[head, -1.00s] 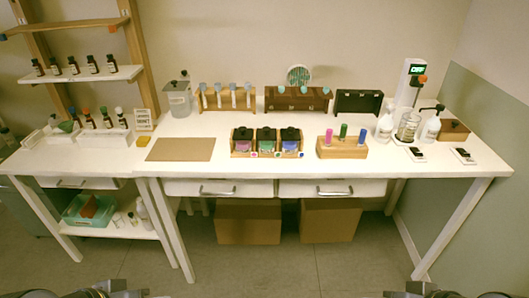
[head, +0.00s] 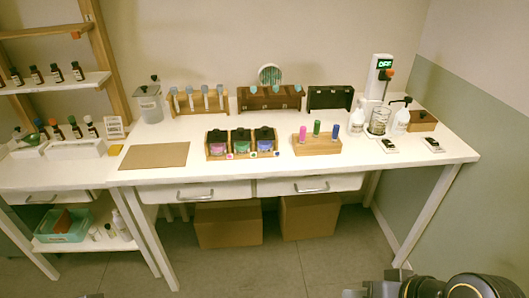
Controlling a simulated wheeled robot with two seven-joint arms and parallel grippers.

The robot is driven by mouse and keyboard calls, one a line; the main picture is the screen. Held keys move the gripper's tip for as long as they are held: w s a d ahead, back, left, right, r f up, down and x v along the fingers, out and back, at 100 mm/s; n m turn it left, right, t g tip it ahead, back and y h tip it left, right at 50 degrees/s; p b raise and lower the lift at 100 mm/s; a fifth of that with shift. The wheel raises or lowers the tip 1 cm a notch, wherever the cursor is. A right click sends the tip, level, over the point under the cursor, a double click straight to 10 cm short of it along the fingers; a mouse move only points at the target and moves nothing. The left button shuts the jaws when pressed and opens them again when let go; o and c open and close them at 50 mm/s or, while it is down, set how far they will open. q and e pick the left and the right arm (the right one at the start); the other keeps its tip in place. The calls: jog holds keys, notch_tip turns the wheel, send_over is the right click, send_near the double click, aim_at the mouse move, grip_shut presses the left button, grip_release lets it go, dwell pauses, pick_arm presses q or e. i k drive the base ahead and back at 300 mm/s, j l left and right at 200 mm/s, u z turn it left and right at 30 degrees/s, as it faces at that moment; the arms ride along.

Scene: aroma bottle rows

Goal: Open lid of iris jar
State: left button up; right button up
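Three jars with black lids stand in a row of wooden holders at the table's middle: one with pink contents (head: 217,146), one with green (head: 241,146), one with blue-violet (head: 265,144). Small coloured tags sit at the holders' front. No name is readable, so I cannot tell which jar is iris. Part of my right arm shows at the bottom right, well short of the table. Neither gripper's fingers can be seen.
A wooden block with coloured vials (head: 317,146) stands right of the jars. A brown mat (head: 155,156) lies left. Racks (head: 198,103) line the back. Pump bottles (head: 401,121) and a device reading OFF (head: 379,78) stand right. The white table's front strip (head: 300,170) is clear.

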aim_at(263, 133)
jog(key=i+j, duration=0.1)
jog(key=i, duration=0.3)
jog(key=i+j, duration=0.15)
jog(key=i, duration=0.25)
jog(key=i+j, duration=0.1)
jog(key=i, duration=0.35)
jog(key=l+z, duration=0.05)
